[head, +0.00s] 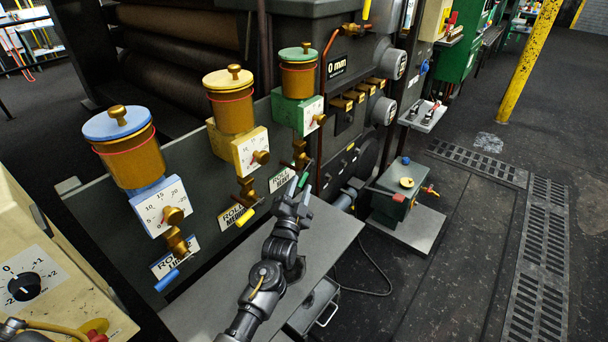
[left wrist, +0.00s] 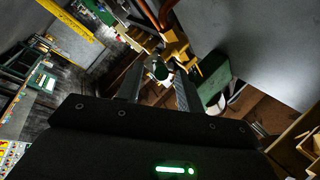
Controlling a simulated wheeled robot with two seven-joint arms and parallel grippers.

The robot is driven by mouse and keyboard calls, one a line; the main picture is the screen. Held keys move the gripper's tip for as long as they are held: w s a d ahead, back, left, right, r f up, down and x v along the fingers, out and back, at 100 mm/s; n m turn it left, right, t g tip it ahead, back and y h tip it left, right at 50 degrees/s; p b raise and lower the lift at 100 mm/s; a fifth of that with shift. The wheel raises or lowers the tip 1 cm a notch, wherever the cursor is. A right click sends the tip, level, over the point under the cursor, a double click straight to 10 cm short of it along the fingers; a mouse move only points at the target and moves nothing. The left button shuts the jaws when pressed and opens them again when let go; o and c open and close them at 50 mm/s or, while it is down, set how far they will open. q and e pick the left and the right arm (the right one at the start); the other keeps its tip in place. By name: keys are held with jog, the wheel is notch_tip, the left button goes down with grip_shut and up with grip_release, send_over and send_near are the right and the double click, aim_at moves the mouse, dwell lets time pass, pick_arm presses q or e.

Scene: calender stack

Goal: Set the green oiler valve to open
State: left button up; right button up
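The green oiler (head: 298,80) is the rightmost of the three brass oilers in the head view, with a green lid and a green dial block. Below it is a brass valve (head: 301,154) with a green-tipped lever (head: 304,180) hanging down by a white label. My left gripper (head: 297,196) is at that lever, fingers pointing up at it.
The yellow oiler (head: 232,105) and blue oiler (head: 132,150) stand to the left, with a yellow lever (head: 245,217) and a blue lever (head: 167,281). A grey plate (head: 215,310) lies under my left arm.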

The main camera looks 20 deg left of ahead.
aim_at(304, 175)
pick_arm(q)
jog(key=x, duration=0.4)
jog(key=shift+w, duration=0.45)
jog(key=shift+r, duration=0.1)
grip_shut()
